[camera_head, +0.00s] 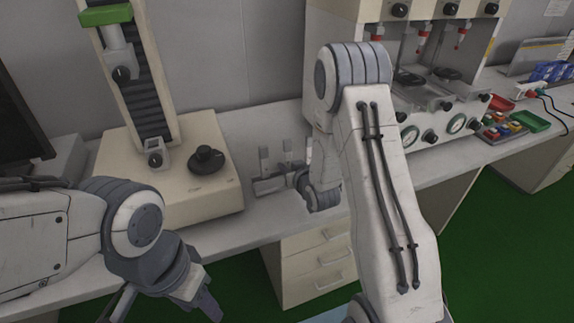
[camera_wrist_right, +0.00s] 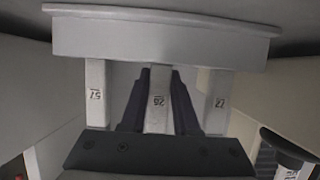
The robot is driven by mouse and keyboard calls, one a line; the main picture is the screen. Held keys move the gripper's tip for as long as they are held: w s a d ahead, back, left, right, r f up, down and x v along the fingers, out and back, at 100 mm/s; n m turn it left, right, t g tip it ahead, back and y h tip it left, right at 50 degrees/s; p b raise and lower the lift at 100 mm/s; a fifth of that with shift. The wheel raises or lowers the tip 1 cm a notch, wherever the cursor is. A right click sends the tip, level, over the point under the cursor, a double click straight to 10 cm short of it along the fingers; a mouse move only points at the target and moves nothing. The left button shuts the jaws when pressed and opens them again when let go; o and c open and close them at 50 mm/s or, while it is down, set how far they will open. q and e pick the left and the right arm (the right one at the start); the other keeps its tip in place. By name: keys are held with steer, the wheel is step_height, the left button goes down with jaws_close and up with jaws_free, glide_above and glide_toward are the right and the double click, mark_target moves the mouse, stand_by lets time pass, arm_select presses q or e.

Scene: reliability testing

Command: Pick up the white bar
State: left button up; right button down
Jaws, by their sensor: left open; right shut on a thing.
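A grey rack (camera_head: 268,186) stands on the white bench and holds upright white bars. In the head view one bar (camera_head: 263,159) is at the rack's left and another (camera_head: 287,152) is near its middle. The right wrist view shows the rack (camera_wrist_right: 160,35) with three bars, and my right gripper (camera_wrist_right: 159,100) is shut on the middle white bar (camera_wrist_right: 159,98), one dark finger on each side. Bars on either side (camera_wrist_right: 95,95), (camera_wrist_right: 217,102) stand apart from the fingers. My right forearm partly hides the rack in the head view. My left gripper (camera_head: 165,303) is open and empty, low at the left.
A beige testing machine (camera_head: 190,195) with a tall column and black knob stands left of the rack. A beige apparatus with gauges (camera_head: 440,125) is at the right, beyond my right arm. A green tray (camera_head: 530,121) lies farther right. Drawers (camera_head: 315,265) are below the bench.

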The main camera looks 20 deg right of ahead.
mark_target(288, 141)
step_height(288, 141, up, 10)
steer(key=shift+f+p, duration=0.1)
steer(key=shift+p, duration=0.3)
stand_by(0.5)
